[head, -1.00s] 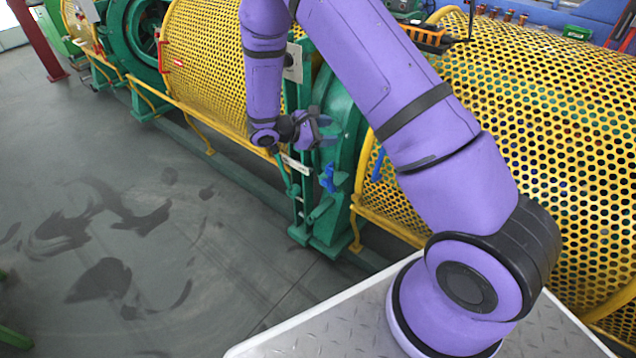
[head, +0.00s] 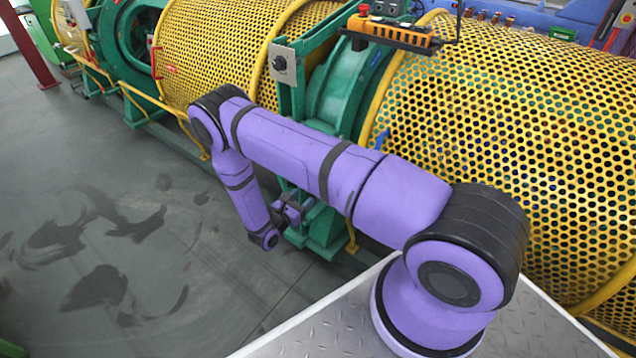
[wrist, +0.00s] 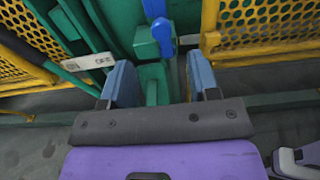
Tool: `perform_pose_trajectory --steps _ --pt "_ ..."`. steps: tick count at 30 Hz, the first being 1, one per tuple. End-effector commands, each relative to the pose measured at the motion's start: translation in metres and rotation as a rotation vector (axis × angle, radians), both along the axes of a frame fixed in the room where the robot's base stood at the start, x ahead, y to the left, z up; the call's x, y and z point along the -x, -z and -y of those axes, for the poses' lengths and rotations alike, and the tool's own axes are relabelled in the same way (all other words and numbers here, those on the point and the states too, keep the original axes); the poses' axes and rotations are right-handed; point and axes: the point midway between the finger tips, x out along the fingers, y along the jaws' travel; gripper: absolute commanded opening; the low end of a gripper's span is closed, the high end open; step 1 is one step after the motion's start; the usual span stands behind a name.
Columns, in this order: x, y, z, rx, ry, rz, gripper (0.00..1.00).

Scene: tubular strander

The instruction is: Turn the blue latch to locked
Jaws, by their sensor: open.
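The blue latch (wrist: 162,32) shows at the top centre of the wrist view, mounted on a green block of the machine frame. Its blue lever runs roughly up and down in that picture, and its upper end is cut off by the frame edge. In the head view my arm hides the latch. My gripper (wrist: 162,82) is open and empty, its two blue-grey fingers apart below the latch in the wrist view, with the latch lined up between them. No contact with the latch shows. In the head view my gripper (head: 290,211) is low beside the green frame, partly hidden.
Yellow perforated guards (head: 500,130) flank the green frame. A white label plate (wrist: 88,62) sits left of the latch. A blue handle (head: 382,140) is on the right guard's edge. The grey floor at left is open.

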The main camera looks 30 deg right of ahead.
Motion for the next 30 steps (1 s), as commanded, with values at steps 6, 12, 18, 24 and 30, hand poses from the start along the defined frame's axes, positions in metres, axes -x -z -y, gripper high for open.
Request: perform_pose_trajectory --steps 6,12,18,24,30 --pt "-0.01 -0.001 0.03 0.0 0.006 0.002 0.55" --pt "-0.022 -0.001 0.063 0.0 0.007 0.003 0.55" --pt "-0.031 -0.001 0.087 -0.001 0.005 0.003 0.55" --pt "-0.035 -0.001 0.097 -0.001 0.003 0.002 0.55" --pt "-0.036 -0.001 0.098 -0.001 0.003 0.002 0.55"
